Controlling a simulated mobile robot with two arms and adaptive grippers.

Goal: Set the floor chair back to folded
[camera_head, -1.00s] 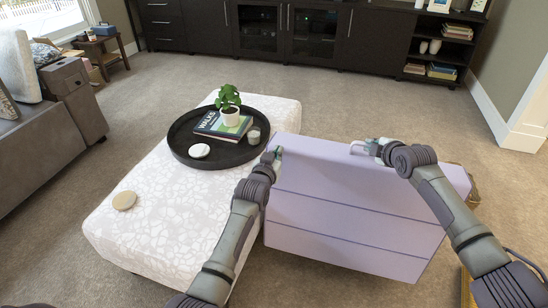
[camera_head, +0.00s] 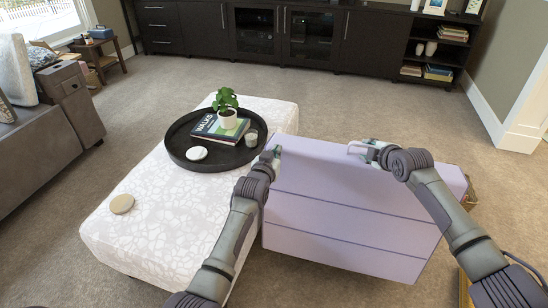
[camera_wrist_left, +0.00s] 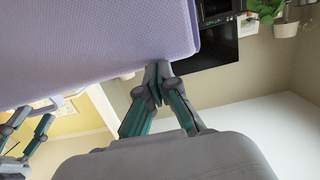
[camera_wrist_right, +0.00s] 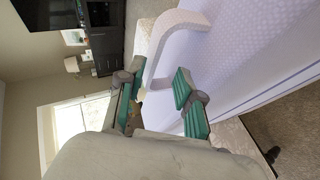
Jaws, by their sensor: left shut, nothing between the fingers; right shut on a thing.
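The floor chair (camera_head: 350,205) is a lilac padded block with seam lines across its near face. It stands on the carpet, right of the white ottoman, and looks folded together in the head view. A pale loop handle (camera_head: 356,145) rises from its top edge. My right gripper (camera_head: 368,150) is shut on this handle; the loop (camera_wrist_right: 190,22) runs down between the fingers in the right wrist view. My left gripper (camera_head: 272,158) is shut and empty at the chair's upper left corner. In the left wrist view its closed fingertips (camera_wrist_left: 158,72) are beside the lilac edge (camera_wrist_left: 100,40).
The ottoman (camera_head: 150,225) is close by the chair's left side. It bears a black tray (camera_head: 180,150) with a plant, books and a candle, and a round coaster (camera_head: 121,203). A grey sofa (camera_head: 40,150) stands left. Carpet (camera_head: 350,105) is clear towards the dark cabinet (camera_head: 375,40).

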